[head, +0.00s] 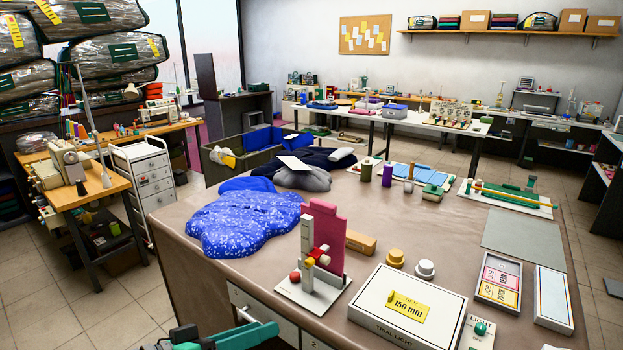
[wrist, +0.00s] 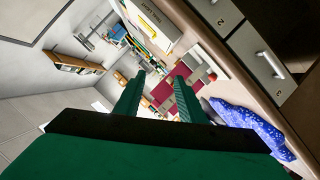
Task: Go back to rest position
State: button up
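My gripper (wrist: 160,82) shows in the wrist view with its two green fingers spread apart. No held object shows between the fingers; the room and worktable lie beyond them. In the head view only a green part of my arm or gripper (head: 225,339) shows at the bottom edge, in front of the near side of the large brown worktable (head: 205,268). The rest of the arm is out of that view.
On the worktable lie a speckled blue cloth (head: 243,220), a stand with a maroon panel (head: 326,238) and a white box (head: 408,308). Drawers (wrist: 257,56) face the wrist camera. Open tiled floor (head: 70,300) lies left of the worktable.

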jog(key=w+d+f+n+t+y, duration=0.1)
jog(key=w+d+f+n+t, duration=0.15)
jog(key=f, duration=0.45)
jog(key=w+d+f+n+t+y, duration=0.2)
jog(key=f+n, duration=0.2)
jog(key=f, duration=0.3)
jog(key=s+d+f+n+y, duration=0.1)
jog(key=s+f+y, duration=0.25)
jog(key=f, duration=0.35)
jog(key=s+d+f+n+y, duration=0.1)
jog(key=s+f+n+y, duration=0.1)
jog(key=s+f, duration=0.35)
jog(key=s+f+m+y, duration=0.25)
jog(key=s+f, duration=0.35)
jog(key=s, duration=0.6)
jog(key=s+d+r+m+t, duration=0.1)
jog(key=s+d+r+m, duration=0.1)
jog(key=s, duration=0.4)
jog(key=s+d+r+m, duration=0.2)
jog(key=s+r, duration=0.1)
jog(key=s, duration=0.4)
jog(key=shift+s+r+m+t, duration=0.2)
jog(key=shift+m+t, duration=0.15)
jog(key=shift+m, duration=0.05)
jog(key=shift+c, duration=0.5)
jog(key=shift+a, duration=0.15)
